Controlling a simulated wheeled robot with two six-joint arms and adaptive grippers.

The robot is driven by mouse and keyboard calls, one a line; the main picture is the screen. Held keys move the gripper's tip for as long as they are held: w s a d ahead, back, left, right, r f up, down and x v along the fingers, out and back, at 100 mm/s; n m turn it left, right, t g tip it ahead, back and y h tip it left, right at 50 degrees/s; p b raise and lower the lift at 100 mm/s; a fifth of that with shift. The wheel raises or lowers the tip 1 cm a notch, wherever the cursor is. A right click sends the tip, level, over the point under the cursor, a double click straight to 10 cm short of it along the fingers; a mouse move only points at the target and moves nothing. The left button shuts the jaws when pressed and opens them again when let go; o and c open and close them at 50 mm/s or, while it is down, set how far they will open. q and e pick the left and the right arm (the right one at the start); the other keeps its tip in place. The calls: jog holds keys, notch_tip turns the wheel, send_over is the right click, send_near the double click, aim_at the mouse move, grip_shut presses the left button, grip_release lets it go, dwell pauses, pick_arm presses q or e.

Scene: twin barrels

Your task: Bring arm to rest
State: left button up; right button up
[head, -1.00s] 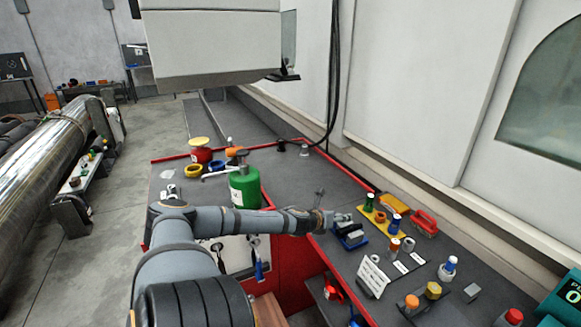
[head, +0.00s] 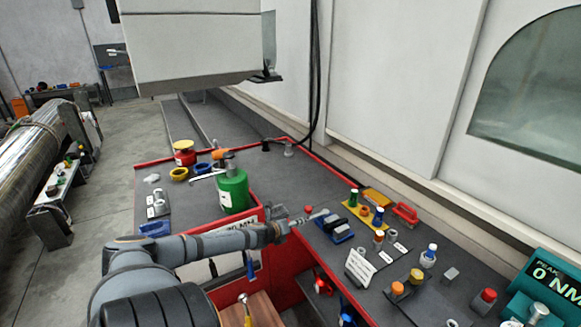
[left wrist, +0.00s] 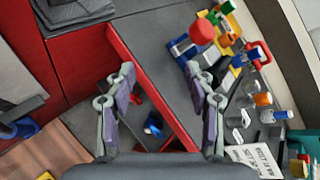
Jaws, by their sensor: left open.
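My left arm comes in from the lower left of the head view and reaches across the gap in the red-edged workbench. My left gripper (head: 302,217) is at its end, just left of a blue holder (head: 338,236) on the right part of the bench. In the left wrist view the two fingers (left wrist: 163,85) are spread wide with nothing between them. Past them lie the red bench wall (left wrist: 85,65) and a small blue item (left wrist: 153,125) low in the opening. A round red knob (left wrist: 202,32) shows beyond the right finger. My right gripper is not in view.
A green canister (head: 232,192) stands on the bench's far left part. A yellow rack (head: 362,218), a white sign card (head: 360,266), loose bottles and a teal torque display (head: 548,285) crowd the right part. A large white machine housing (head: 190,45) hangs above.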

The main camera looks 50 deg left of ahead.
pick_arm(q)
jog(key=shift+s+r, duration=0.1)
dwell(0.5)
jog(key=s+d+f+n+g, duration=0.1)
jog(key=s+d+f+n, duration=0.15)
jog(key=d, duration=0.25)
jog(key=s+d+f+n+g, duration=0.1)
jog(key=s+d+f+n, duration=0.1)
jog(key=d+f+n, duration=0.25)
jog(key=s+d+r+n+g+h, duration=0.1)
jog(key=s+d+n+g, duration=0.1)
jog(key=s+d+n, duration=0.5)
jog(key=s+d+r+n+g+h, duration=0.1)
jog(key=s+d+r+n+g, duration=0.2)
jog(key=d, duration=0.6)
jog(key=s+d+n+g+h, duration=0.1)
jog(key=s+d+n, duration=0.5)
jog(key=d+n, duration=0.15)
notch_tip(320, 180, down, 26)
jog(key=s+a+g, duration=0.1)
jog(key=s+a, duration=0.1)
jog(key=s, duration=0.1)
jog(key=s+a+f+g, duration=0.1)
jog(key=s+f, duration=1.3)
jog(key=s, duration=0.3)
jog(key=shift+s+f+p, duration=0.25)
jog(key=shift+f+p, duration=0.1)
jog(key=shift+f, duration=0.05)
